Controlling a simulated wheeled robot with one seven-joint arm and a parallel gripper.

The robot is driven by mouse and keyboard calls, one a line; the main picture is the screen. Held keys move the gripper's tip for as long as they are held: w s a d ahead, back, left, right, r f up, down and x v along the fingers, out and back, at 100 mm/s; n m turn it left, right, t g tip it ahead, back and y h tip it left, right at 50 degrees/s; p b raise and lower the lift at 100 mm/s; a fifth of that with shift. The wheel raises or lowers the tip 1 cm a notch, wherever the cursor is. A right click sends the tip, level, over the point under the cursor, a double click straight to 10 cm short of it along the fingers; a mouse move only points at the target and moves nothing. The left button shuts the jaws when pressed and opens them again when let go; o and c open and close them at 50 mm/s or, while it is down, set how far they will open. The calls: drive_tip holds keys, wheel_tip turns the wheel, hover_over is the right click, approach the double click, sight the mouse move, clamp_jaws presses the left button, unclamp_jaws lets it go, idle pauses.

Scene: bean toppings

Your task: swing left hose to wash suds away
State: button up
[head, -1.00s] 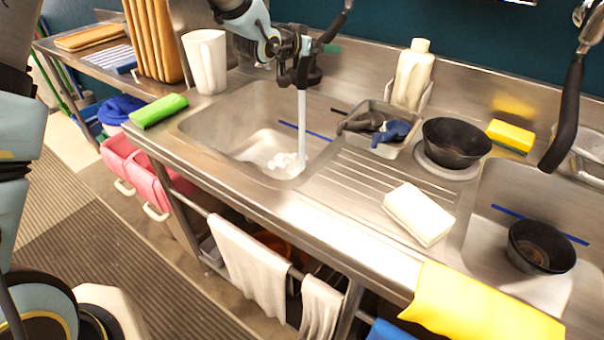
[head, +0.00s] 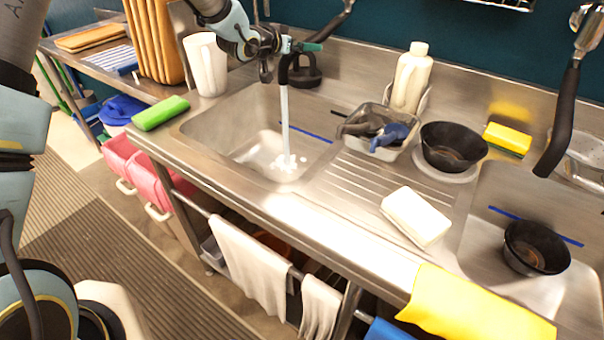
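The left hose (head: 284,70) is black and hangs over the left sink basin (head: 210,128). A stream of water (head: 285,125) falls from it to the basin floor. White suds (head: 286,162) lie around where the water lands, with fainter white patches to the left. My gripper (head: 272,50) is at the upper part of the hose, above the basin's back part, and appears shut on it. The fingertips are small and dark, and partly hidden against the hose.
A white pitcher (head: 206,65) and green sponge (head: 160,112) stand left of the basin. Right are a tray with gloves (head: 378,130), a white bottle (head: 411,80), a black bowl (head: 452,146) and a white block (head: 415,217). The right hose (head: 560,120) hangs farther right.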

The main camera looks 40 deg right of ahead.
drive_tip(key=shift+w, duration=0.2)
idle(0.3)
drive_tip(key=shift+v, duration=4.5)
